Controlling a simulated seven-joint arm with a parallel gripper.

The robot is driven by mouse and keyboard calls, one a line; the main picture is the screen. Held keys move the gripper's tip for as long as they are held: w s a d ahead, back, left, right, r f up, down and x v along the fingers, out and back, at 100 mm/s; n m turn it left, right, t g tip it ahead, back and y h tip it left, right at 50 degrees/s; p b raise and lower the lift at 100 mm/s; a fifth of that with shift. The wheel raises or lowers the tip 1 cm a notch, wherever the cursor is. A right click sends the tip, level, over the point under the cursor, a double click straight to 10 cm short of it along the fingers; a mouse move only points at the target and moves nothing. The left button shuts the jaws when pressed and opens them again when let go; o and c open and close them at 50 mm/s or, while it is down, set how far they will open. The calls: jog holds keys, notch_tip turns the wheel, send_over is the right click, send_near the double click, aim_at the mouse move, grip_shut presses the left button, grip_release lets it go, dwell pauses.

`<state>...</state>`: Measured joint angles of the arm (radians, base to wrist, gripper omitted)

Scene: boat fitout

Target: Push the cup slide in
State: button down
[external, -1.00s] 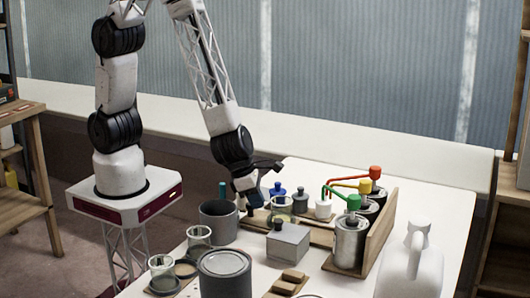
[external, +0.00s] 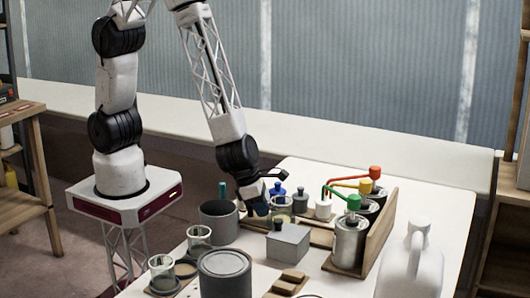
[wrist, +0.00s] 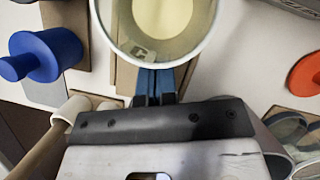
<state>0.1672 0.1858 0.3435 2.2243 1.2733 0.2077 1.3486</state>
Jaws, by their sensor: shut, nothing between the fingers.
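The cup (wrist: 160,28) is pale and round, seen from above at the top of the wrist view with a letter "C" inside. A strip of wooden slide (wrist: 126,76) shows under it. In the external view the cup (external: 283,203) stands at the back of the table, partly hidden by my gripper. My gripper (external: 262,209) is shut and empty, just left of the cup. In the wrist view its blue fingertips (wrist: 155,84) are right at the cup's near rim; I cannot tell whether they touch it.
A blue knob (wrist: 45,55) is left of the cup in the wrist view, and an orange-red disc (wrist: 306,75) is right. In the external view, a grey pot (external: 218,224), grey box (external: 288,244) and metal cans with coloured taps (external: 349,243) stand close by. A white jug (external: 408,265) stands front right.

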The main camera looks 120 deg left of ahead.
jog(key=shift+w, duration=4.3)
jog(key=shift+r, duration=0.15)
jog(key=v, duration=0.9)
jog(key=shift+s+r, duration=0.15)
jog(key=shift+r, duration=0.2)
jog(key=n+t+h, duration=0.2)
jog(key=n+h, duration=0.2)
jog(key=n, duration=0.2)
send_near(288, 211)
jog(key=w+a, duration=0.3)
jog(key=a, duration=0.1)
jog(key=s+a+f+n+g+h, duration=0.1)
jog(key=s+a+n+g+h, duration=0.1)
jog(key=s+n+h, duration=0.2)
jog(key=s, duration=0.3)
jog(key=shift+a, duration=0.2)
